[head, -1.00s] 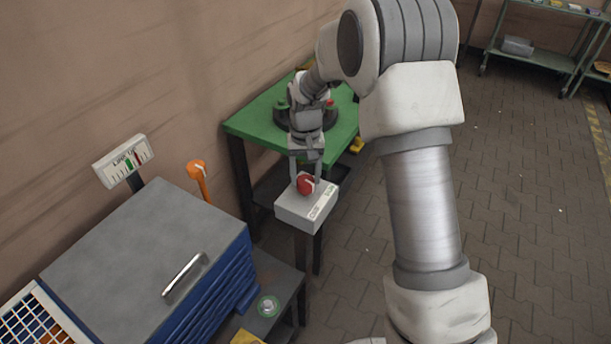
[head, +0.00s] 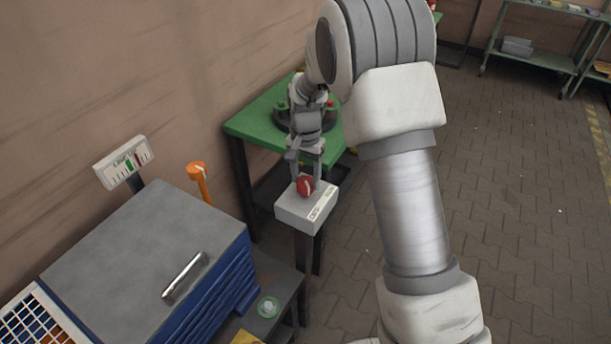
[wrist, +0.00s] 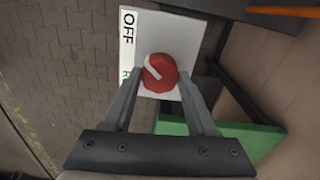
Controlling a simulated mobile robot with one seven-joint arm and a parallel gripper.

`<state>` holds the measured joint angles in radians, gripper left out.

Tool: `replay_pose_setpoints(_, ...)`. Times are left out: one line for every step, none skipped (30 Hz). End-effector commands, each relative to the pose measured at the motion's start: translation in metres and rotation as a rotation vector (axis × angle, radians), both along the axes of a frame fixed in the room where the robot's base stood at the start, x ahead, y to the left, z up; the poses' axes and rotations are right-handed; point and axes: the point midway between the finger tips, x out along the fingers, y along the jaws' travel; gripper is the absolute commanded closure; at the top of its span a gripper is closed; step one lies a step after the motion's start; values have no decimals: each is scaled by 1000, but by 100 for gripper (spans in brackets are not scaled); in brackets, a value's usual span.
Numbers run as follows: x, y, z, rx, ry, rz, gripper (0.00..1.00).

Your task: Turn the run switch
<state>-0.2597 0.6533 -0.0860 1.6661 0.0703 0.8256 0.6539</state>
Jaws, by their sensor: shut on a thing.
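The run switch is a red round knob (head: 305,185) with a white pointer line, on top of a pale grey box (head: 301,212) on a post. In the wrist view the knob (wrist: 160,73) sits between my two fingers, and its white line slants toward the upper left. The box face (wrist: 178,32) carries a white label reading OFF, with a green letter partly hidden lower down. My gripper (head: 305,172) points down at the knob from above and is shut on it; it also shows in the wrist view (wrist: 160,88).
A green table (head: 250,122) with a dark round part stands behind the switch box. A blue drawer cabinet (head: 225,285) with a grey top and an orange lever (head: 199,180) are at the left. Open paved floor (head: 520,220) lies to the right.

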Motion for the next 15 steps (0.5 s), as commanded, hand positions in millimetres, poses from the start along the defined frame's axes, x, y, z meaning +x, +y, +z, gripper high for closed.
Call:
replay_pose_setpoints(1, 0, 1, 1, -2, -5, 98)
replay_pose_setpoints(1, 0, 1, 1, -2, -5, 98)
replay_pose_setpoints(1, 0, 1, 1, -2, -6, 98)
replay_pose_setpoints(1, 0, 1, 1, -2, -6, 98)
replay_pose_setpoints(1, 0, 1, 1, -2, -6, 98)
replay_pose_setpoints(1, 0, 1, 1, -2, -6, 98)
replay_pose_setpoints(1, 0, 1, 1, -2, -6, 98)
replay_pose_setpoints(1, 0, 1, 1, -2, -6, 98)
replay_pose_setpoints(1, 0, 1, 1, -2, -6, 98)
replay_pose_setpoints(1, 0, 1, 1, -2, -6, 40)
replay_pose_setpoints(1, 0, 1, 1, -2, -6, 35)
replay_pose_setpoints(1, 0, 1, 1, -2, -6, 28)
replay_pose_setpoints(0, 0, 1, 1, -2, -5, 22)
replay_pose_setpoints(0, 0, 0, 1, -2, -5, 17)
replay_pose_setpoints(0, 0, 0, 2, -1, -5, 12)
